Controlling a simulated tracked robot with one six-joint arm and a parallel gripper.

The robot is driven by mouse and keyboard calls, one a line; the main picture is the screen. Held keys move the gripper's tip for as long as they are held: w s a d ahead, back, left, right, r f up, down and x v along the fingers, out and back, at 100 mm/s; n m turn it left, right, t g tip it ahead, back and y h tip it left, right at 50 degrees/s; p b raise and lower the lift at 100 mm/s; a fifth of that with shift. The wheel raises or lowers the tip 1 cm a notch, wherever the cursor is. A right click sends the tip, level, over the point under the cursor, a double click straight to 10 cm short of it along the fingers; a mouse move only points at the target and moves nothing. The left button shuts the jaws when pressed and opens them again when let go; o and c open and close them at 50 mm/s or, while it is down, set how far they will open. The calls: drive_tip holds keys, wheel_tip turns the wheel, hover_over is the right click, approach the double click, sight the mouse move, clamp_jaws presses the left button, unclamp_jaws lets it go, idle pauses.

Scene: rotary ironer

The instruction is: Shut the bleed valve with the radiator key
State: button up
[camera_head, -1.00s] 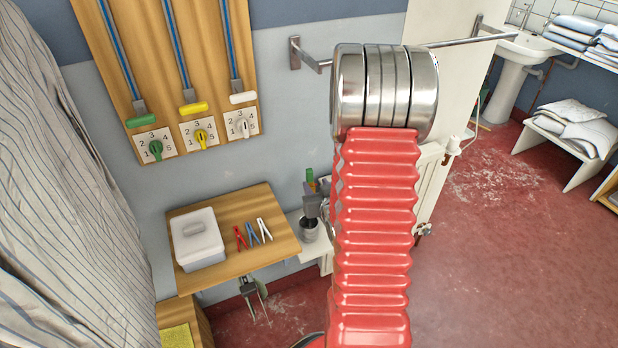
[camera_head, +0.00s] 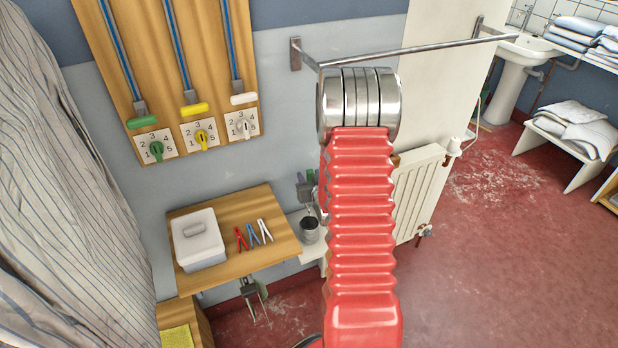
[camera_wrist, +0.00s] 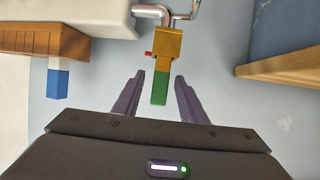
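In the wrist view, my gripper (camera_wrist: 159,76) is open, with its two dark fingers apart. A green grip (camera_wrist: 160,91) lies between the fingers, with gaps visible on both sides. The grip joins a brass-coloured body (camera_wrist: 167,50) below a bent metal pipe; I cannot tell where key and bleed valve meet. A small red piece (camera_wrist: 148,53) sticks out at the body's left. In the head view, my gripper (camera_head: 306,190) is partly hidden behind my red arm, beside a bit of green. The white radiator (camera_head: 420,190) stands to its right.
A wooden block with a blue end (camera_wrist: 58,84) is left of the fingers. A wooden board (camera_wrist: 280,68) is at right. In the head view, a shelf (camera_head: 273,205) holds a white box (camera_head: 197,240) and pegs; a dark cup (camera_head: 309,230) stands beside it. A rail (camera_head: 420,48) crosses above.

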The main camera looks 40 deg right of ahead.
drive_tip(key=shift+c, duration=0.4)
clamp_jaws()
drive_tip(key=shift+w+a+m+g+h, duration=0.1)
drive_tip(key=shift+m+g+h, duration=0.2)
drive_tip(key=shift+m+h, duration=0.35)
